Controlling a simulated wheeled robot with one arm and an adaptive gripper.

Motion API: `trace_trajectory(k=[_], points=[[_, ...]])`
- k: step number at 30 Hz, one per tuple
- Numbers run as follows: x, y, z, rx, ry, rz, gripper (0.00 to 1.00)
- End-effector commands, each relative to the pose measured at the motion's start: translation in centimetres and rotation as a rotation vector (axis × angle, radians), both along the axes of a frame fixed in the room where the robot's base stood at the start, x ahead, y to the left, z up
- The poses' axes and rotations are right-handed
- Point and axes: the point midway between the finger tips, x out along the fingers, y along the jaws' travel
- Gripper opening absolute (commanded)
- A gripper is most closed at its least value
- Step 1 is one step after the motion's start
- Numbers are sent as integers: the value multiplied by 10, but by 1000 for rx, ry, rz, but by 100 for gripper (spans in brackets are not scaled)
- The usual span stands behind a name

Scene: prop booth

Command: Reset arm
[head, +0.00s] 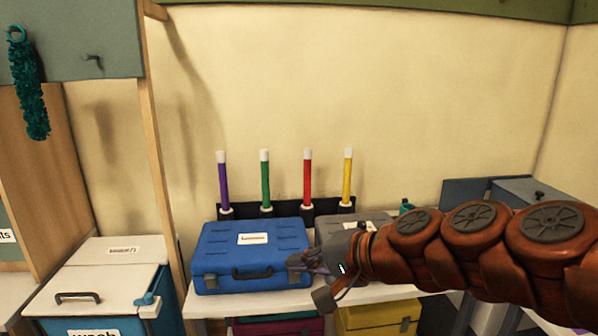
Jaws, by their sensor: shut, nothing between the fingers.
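My gripper (308,264) is at the end of my orange-brown arm, which reaches in from the right in the head view. Its fingers are shut with nothing in them. The fingertips show in front of the right edge of a blue case (216,262) on the white table. I cannot tell whether they touch the case. My arm hides part of a grey case (338,226) behind it and much of the table's right side.
Purple, green, red and yellow sticks (265,178) stand upright in a black rack (287,209) by the wall. A white-lidded bin (108,268) stands left of a wooden post (160,150). Coloured boxes (378,319) sit under the table. The air above the cases is free.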

Motion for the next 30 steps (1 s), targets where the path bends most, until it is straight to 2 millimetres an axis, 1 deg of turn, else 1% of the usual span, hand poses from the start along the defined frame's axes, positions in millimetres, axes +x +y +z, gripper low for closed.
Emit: trace_trajectory(k=[1, 2, 3, 5, 6, 8, 9, 11, 12, 15, 18, 21, 24, 30], points=[[-23, 0, -15, -105, 12, 68, 0], [-37, -2, -27, -165, 25, 111, 0], [-54, -7, -43, -242, 46, 161, 0], [-81, -18, -67, -356, 89, 233, 0], [-99, -28, -82, -428, 124, 279, 0], [-125, -47, -101, -532, 174, 337, 0], [-142, -62, -111, -599, 213, 372, 0], [-166, -84, -124, -689, 273, 418, 0], [-180, -100, -131, -744, 313, 444, 0], [-213, -134, -141, -852, 411, 495, 0], [-236, -158, -145, -922, 484, 524, 0], [-248, -174, -146, -961, 524, 537, 0], [-252, -179, -146, -975, 539, 543, 0], [-252, -179, -146, -974, 539, 544, 0]])
